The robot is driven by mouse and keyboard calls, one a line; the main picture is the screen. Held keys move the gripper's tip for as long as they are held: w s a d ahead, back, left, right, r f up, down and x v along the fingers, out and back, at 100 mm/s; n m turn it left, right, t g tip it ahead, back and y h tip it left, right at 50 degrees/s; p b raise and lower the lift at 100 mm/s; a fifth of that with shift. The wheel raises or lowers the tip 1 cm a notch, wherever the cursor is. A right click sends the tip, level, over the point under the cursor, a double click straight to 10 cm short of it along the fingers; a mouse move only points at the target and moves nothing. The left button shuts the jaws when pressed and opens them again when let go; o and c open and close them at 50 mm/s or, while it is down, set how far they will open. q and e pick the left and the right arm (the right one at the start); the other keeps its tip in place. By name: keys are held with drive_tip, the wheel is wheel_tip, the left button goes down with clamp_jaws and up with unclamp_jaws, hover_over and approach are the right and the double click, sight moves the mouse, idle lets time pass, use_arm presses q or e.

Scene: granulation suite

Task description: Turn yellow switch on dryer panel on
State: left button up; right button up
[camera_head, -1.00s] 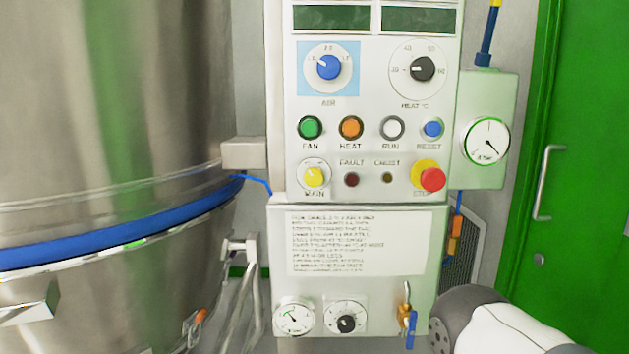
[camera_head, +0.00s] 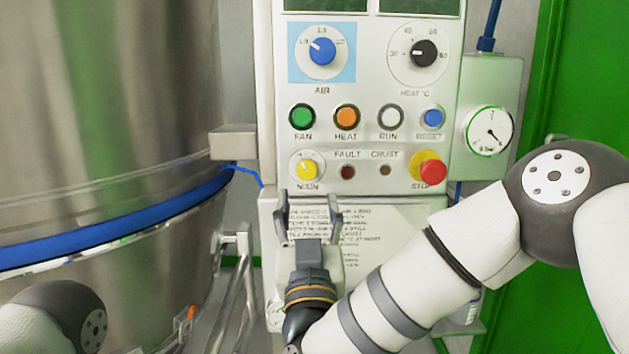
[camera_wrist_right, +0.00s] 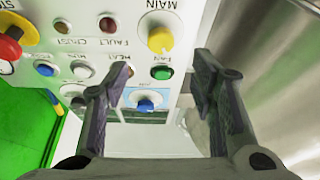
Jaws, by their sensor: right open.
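The yellow switch (camera_head: 307,169) is a round knob on a white dial at the lower left of the white dryer panel (camera_head: 372,90), under the green FAN button. It also shows in the right wrist view (camera_wrist_right: 160,39), at the top, above and between the fingers. My right gripper (camera_head: 308,207) is open and empty, just below the switch and in front of the instruction sheet, with fingers pointing up. In the right wrist view its two fingers (camera_wrist_right: 152,88) are spread apart and do not touch the switch. My left gripper is not in view; part of my left arm shows at lower left.
The red STOP button (camera_head: 432,173) is right of the switch, above my right forearm. The green FAN button (camera_head: 302,117) and orange HEAT button (camera_head: 346,118) are close above. A steel vessel (camera_head: 110,90) with a blue band stands left. A gauge (camera_head: 487,131) is at right.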

sight(307, 172)
drive_tip(key=x, duration=0.7)
drive_tip(key=shift+w+f+b, duration=0.25)
drive_tip(key=shift+w+b, duration=0.05)
drive_tip(key=shift+w, duration=0.05)
drive_tip(key=shift+w+r, duration=0.35)
drive_tip(key=shift+w, duration=0.05)
drive_tip(key=c, duration=1.1)
